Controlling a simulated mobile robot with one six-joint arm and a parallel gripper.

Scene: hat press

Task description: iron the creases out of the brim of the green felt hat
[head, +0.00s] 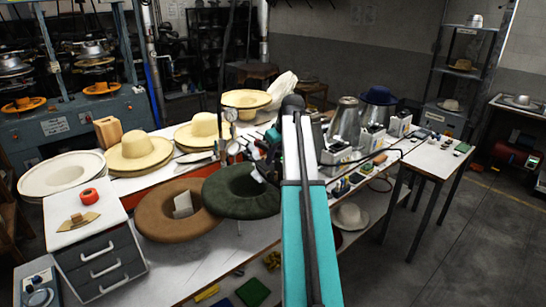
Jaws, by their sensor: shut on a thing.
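The green felt hat (238,194) lies crown down on the front table, its wide dark green brim turned up towards me. A pale tag shows in its opening. I cannot make out creases in the brim at this size. My teal and white arm rises from the bottom edge to the right of the hat. My gripper (268,160) shows small and dark behind the arm, at the brim's far right edge. It is shut on a dark thing, apparently the iron, mostly hidden. I cannot tell whether that thing touches the brim.
A brown felt hat (178,210) lies close to the left of the green one. Straw hats (140,150) stand behind on the red-edged table. Metal hat forms (345,120) and a blue hat (378,96) stand right of my arm.

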